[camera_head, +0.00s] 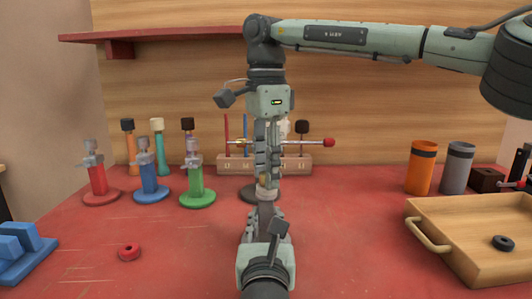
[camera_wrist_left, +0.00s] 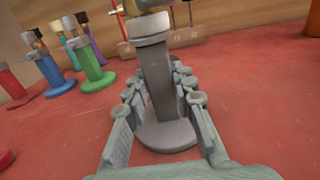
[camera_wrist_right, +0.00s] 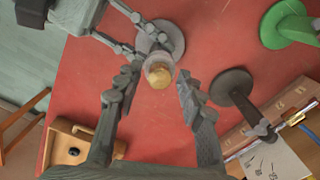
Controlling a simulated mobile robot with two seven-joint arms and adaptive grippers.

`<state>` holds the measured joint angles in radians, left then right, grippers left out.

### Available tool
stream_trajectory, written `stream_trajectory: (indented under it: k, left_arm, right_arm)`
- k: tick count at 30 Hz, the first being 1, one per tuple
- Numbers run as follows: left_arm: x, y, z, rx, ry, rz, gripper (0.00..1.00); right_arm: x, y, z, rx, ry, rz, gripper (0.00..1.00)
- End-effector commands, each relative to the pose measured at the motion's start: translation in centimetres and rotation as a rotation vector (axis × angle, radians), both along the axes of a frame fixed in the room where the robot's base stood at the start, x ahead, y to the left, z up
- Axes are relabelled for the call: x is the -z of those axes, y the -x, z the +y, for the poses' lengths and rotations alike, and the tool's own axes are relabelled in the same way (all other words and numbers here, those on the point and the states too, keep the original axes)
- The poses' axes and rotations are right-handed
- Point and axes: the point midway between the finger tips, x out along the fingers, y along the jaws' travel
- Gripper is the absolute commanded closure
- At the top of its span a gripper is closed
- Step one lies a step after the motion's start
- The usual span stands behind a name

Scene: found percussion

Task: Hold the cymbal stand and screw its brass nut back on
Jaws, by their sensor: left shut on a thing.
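The grey cymbal stand (camera_head: 266,212) stands upright on the red table, with a round base (camera_wrist_left: 165,136) and a lighter collar at its top. My left gripper (camera_wrist_left: 160,100) is shut around its column below the collar; it is the lower gripper in the head view (camera_head: 266,222). The brass nut (camera_wrist_right: 158,76) shows at the stand's top in the right wrist view; how it sits there I cannot tell. My right gripper (camera_wrist_right: 155,88) points down from above, its fingers apart on either side of the nut, with gaps visible. In the head view its fingers (camera_head: 267,178) hide most of the top.
Red (camera_head: 97,182), blue (camera_head: 149,182) and green (camera_head: 193,182) stands are at the back left. A wooden tool rack (camera_head: 232,166) is behind my grippers. A wooden tray (camera_head: 475,215) is at the right.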

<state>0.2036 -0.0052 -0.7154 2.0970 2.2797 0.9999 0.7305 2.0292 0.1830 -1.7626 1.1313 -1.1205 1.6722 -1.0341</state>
Motion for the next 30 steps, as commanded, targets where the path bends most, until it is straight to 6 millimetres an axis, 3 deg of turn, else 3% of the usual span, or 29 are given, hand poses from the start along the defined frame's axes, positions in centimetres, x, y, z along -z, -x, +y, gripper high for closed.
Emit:
stream_trajectory:
  k: [9, 18, 25, 30]
  left_arm:
    - [0.01, -0.01, 0.00, 0.000, 0.000, 0.000, 1.00]
    - [0.01, 0.00, 0.00, 0.000, 0.000, 0.000, 1.00]
    - [0.01, 0.00, -0.01, 0.000, 0.000, 0.000, 1.00]
    - [0.01, 0.01, -0.01, 0.000, 0.000, 0.000, 1.00]
  right_arm:
    - [0.19, -0.01, 0.00, 0.000, 0.000, -0.001, 0.62]
    - [0.17, -0.02, 0.01, 0.000, 0.000, -0.001, 1.00]
    - [0.17, -0.03, 0.01, 0.033, 0.000, -0.001, 1.00]
    - [0.19, -0.04, -0.02, 0.328, -0.001, -0.002, 1.00]
